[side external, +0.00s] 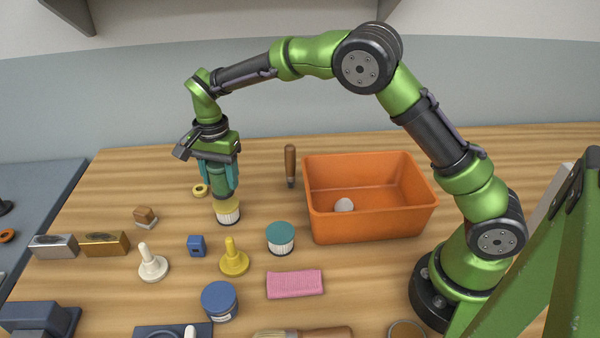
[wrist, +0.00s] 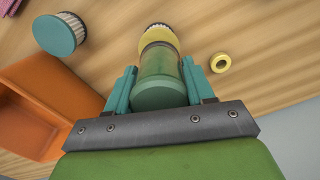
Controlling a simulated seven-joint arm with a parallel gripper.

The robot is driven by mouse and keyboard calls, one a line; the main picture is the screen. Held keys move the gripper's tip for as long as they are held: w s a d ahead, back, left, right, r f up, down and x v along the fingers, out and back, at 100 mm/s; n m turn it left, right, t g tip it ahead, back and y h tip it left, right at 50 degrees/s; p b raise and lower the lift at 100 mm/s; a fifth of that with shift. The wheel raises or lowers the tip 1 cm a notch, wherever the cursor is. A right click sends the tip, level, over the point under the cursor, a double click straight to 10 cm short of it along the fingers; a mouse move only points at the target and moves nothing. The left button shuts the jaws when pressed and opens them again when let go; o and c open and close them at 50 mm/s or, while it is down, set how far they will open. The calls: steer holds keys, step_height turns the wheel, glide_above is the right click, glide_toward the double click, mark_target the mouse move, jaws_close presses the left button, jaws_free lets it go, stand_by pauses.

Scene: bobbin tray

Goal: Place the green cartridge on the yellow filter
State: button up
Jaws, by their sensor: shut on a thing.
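My gripper (side external: 219,180) points down at the left of the table, its teal fingers shut on the green cartridge (side external: 222,187). The cartridge is upright, directly above the yellow filter (side external: 228,213), a short pleated cylinder with a yellow top standing on the table. The cartridge's lower end meets or nearly meets the filter's top; I cannot tell whether they touch. In the wrist view the cartridge (wrist: 160,70) lies between the two fingers, and the yellow filter (wrist: 159,37) shows just beyond its far end, partly hidden by it.
An orange bin (side external: 370,220) with a white ball (side external: 344,205) stands to the right. A teal-topped filter (side external: 281,238), yellow plunger-shaped piece (side external: 234,258), blue block (side external: 197,246) and white piece (side external: 152,264) stand in front. A yellow ring (side external: 200,190) lies just left of the gripper.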

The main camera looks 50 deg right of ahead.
mark_target(222, 185)
steer(key=shift+f, duration=1.35)
steer(key=shift+f, duration=0.1)
steer(key=o, duration=1.1)
steer(key=shift+o, duration=0.2)
